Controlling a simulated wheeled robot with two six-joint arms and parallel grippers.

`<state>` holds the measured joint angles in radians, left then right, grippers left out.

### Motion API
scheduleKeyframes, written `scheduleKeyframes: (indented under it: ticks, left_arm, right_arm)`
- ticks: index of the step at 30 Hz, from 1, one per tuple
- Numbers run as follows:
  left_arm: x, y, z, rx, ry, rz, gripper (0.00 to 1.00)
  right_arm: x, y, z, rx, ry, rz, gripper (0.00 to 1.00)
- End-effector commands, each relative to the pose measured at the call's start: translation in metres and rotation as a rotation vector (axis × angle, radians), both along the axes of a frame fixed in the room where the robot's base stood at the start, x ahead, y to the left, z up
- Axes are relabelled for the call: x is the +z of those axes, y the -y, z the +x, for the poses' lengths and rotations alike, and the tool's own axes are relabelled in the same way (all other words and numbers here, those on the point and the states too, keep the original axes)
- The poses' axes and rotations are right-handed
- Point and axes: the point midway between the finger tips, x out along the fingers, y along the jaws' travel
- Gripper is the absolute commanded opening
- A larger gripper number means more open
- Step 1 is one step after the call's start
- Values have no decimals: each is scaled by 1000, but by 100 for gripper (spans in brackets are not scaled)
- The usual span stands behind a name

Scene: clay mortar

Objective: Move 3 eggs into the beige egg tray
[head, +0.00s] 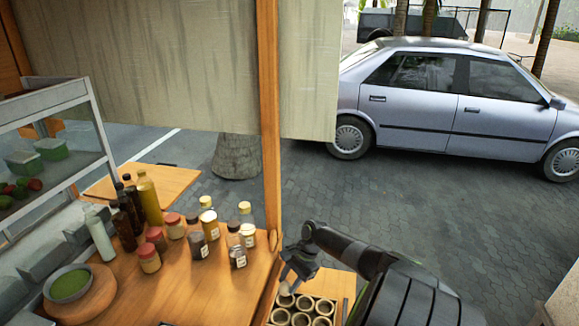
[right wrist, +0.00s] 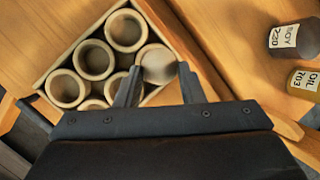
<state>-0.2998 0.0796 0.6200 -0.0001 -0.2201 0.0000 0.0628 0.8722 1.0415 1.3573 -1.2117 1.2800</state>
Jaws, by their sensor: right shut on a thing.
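No egg and no beige egg tray can be made out in either view. My right gripper (head: 287,282) is at the near right corner of the wooden counter, over a box of clay cups. In the right wrist view its two fingers (right wrist: 159,88) are around a pale, round clay piece (right wrist: 158,64), which looks like one of the cups. This piece also shows small and pale in the head view (head: 285,292). It is at the box's edge; whether it is lifted clear, I cannot tell. My left gripper is not in view.
The wooden box (right wrist: 66,50) holds several open clay cups (right wrist: 95,60). On the counter (head: 215,292) are several bottles and jars (head: 149,258) and a green bowl (head: 70,284). A wooden post (head: 268,120) rises beside my right arm. A silver car (head: 450,95) stands outside.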

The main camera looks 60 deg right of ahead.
Motion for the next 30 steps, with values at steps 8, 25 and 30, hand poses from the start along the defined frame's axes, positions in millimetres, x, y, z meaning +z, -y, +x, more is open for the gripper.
scheduleKeyframes:
  ticks: [8,25,30]
  left_arm:
    - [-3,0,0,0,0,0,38]
    - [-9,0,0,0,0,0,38]
    - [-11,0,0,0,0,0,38]
  right_arm:
    - [-5,0,0,0,0,0,28]
    - [-13,0,0,0,0,0,28]
    - [-16,0,0,0,0,0,28]
